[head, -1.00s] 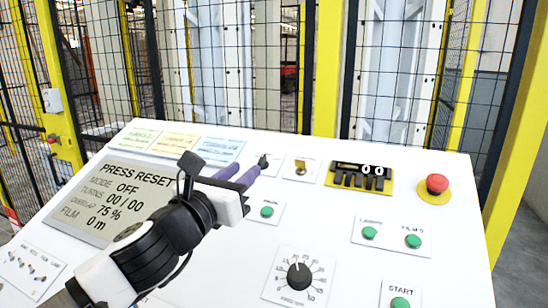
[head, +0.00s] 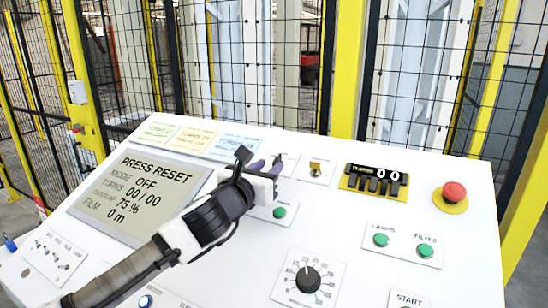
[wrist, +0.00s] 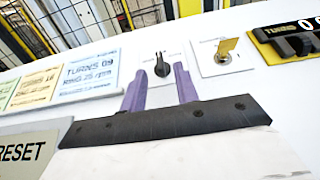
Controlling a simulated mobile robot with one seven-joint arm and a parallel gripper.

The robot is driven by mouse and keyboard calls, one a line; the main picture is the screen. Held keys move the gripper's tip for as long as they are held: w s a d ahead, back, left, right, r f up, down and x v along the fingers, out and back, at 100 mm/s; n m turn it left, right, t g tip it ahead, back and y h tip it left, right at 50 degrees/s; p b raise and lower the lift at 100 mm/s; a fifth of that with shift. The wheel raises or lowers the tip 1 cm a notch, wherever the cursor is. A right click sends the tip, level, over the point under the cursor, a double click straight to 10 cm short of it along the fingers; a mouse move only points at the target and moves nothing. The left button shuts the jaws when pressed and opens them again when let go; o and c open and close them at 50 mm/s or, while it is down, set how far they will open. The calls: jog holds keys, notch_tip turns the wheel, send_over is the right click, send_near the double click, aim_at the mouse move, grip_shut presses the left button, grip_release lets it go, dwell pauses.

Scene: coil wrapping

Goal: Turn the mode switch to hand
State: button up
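The mode switch is a small black knob (wrist: 162,65) on a white plate at the top of the sloping white panel. In the wrist view its pointer stands nearly upright. My gripper (wrist: 159,72) has two purple fingers, open, with the knob showing between and just beyond their tips. I cannot tell whether a finger touches it. In the head view my gripper (head: 270,164) is at the upper middle of the panel and covers most of the switch. The screen (head: 140,196) reads PRESS RESET and MODE OFF.
A key switch (wrist: 226,50) sits just right of the mode switch, then the turns counter (head: 376,181) and a red emergency stop (head: 454,192). A green button (head: 280,212) and a speed dial (head: 307,279) lie below. Coloured cards (head: 197,138) are to the left. Mesh fencing stands behind.

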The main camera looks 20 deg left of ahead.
aim_at(274, 163)
jog(key=shift+w+d+p, duration=0.2)
jog(key=shift+w+p, duration=0.05)
jog(key=shift+w, duration=0.75)
jog(key=shift+w+d+p, duration=0.2)
jog(key=shift+w+p, duration=0.05)
jog(key=shift+w, duration=0.7)
jog(key=shift+f, duration=0.1)
grip_shut()
